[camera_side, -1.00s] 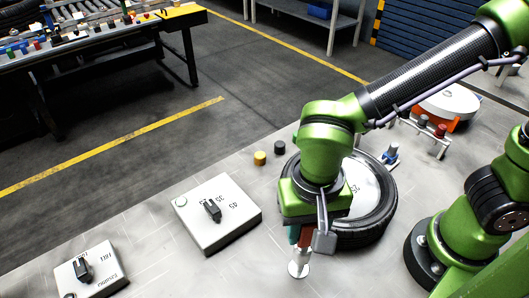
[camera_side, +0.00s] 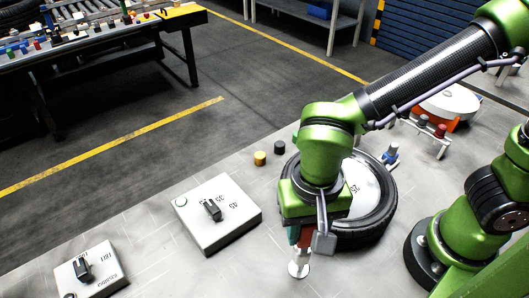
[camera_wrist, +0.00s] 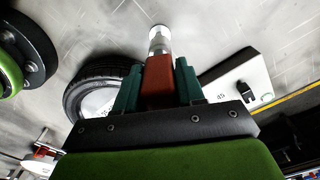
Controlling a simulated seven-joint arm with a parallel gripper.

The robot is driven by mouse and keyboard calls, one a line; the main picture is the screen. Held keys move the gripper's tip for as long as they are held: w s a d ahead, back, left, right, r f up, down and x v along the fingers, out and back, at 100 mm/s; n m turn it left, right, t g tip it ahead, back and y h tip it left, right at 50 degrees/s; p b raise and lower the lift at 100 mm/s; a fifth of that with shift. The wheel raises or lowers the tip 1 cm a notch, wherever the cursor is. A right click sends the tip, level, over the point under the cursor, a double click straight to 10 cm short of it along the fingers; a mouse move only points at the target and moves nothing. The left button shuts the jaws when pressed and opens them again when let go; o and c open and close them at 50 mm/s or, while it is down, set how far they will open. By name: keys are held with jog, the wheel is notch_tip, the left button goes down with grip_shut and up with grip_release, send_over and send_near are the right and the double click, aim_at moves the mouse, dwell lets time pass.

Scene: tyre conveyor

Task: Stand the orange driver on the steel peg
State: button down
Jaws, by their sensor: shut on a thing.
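My gripper (camera_wrist: 158,85) is shut on the orange driver (camera_wrist: 158,80), which looks red-brown between the teal fingers. In the side view the driver (camera_side: 305,238) points down below my wrist, partly hidden by the gripper. The steel peg (camera_side: 299,258) stands on a round white base directly below the driver. In the wrist view the peg (camera_wrist: 158,42) lies in line with the driver's far end. I cannot tell whether the driver's end touches the peg or is around it.
A tyre (camera_side: 378,222) lies beside my gripper. A white box with a dark knob (camera_side: 213,210) is to the left, and another box (camera_side: 83,268) farther left. A yellow cap (camera_side: 260,158) and a black cap (camera_side: 279,147) stand behind. A blue-topped piece (camera_side: 391,152) stands beyond the tyre.

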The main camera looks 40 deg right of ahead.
jog(key=shift+f, duration=2.15)
jog(key=c, duration=0.6)
grip_release()
